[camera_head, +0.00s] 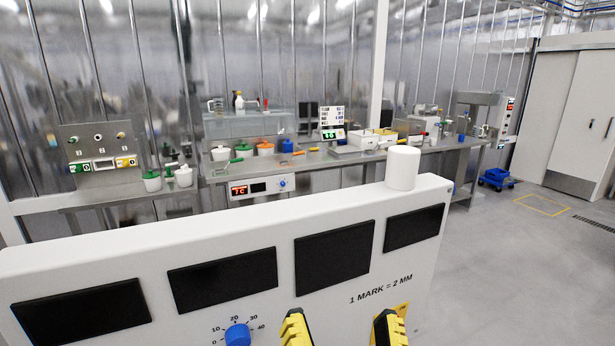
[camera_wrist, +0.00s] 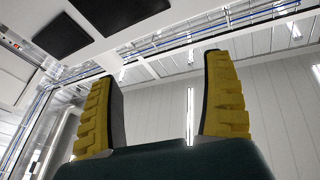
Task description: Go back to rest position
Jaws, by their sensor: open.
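My gripper (camera_head: 343,326) shows at the bottom of the head view as two yellow and black fingers, apart, with nothing between them. It stands in front of the white machine panel (camera_head: 360,290), below the "1 MARK = 2 MM" print and to the right of the blue dial (camera_head: 238,334). In the wrist view my gripper (camera_wrist: 162,95) is open and empty. Its fingers point up toward pale wall panels and ceiling pipes.
A white cylinder (camera_head: 403,168) stands on top of the panel. Behind is a long steel bench (camera_head: 330,158) with pots, scales and boxes. Grey floor (camera_head: 490,260) lies open at the right, with a blue cart (camera_head: 496,179) near white doors (camera_head: 575,120).

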